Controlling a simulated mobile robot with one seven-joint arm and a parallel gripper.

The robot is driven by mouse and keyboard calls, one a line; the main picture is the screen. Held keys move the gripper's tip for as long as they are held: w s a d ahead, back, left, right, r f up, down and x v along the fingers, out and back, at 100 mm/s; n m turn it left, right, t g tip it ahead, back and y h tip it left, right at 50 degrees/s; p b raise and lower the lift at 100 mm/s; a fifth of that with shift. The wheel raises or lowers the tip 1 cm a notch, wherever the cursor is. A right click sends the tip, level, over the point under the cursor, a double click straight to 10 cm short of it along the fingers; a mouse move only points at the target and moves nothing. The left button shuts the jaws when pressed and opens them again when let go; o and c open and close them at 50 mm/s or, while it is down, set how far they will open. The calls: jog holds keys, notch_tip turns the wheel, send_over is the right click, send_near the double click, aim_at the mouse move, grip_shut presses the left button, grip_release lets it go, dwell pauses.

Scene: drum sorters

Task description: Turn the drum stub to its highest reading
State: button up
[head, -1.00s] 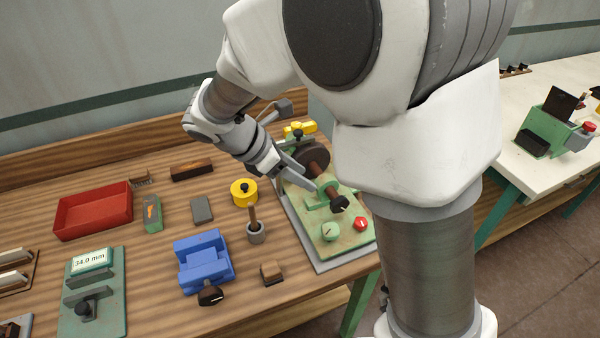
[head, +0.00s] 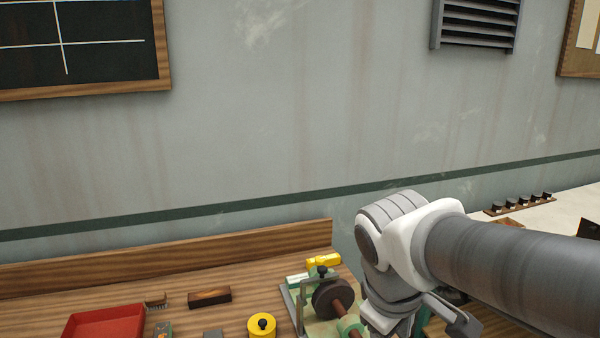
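The drum device stands at the bottom of the head view, cut off by the lower edge. Its dark brown drum (head: 330,299) shows, with a reddish-brown shaft (head: 343,307) and a green collar (head: 350,326) in front of it. The front of the device, with the shaft's near end and the dials, is out of frame. My arm comes in from the right and its wrist bends down just right of the drum. My gripper's fingers are below the frame, so I cannot see whether they touch anything.
A yellow block (head: 323,262) lies behind the drum. To the left are a yellow round pot (head: 262,326), a brown block (head: 209,297), a brush (head: 156,300) and a red tray (head: 104,323). A wooden back rail (head: 170,266) and the grey wall close off the back.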

jog(key=s+r+m+t+y, duration=0.2)
jog(key=s+m, duration=0.3)
jog(key=m, duration=0.2)
jog(key=shift+s+d+t, duration=0.3)
jog(key=shift+d+t, duration=0.1)
jog(key=shift+d, duration=0.05)
jog(key=shift+a, duration=0.1)
dwell(0.4)
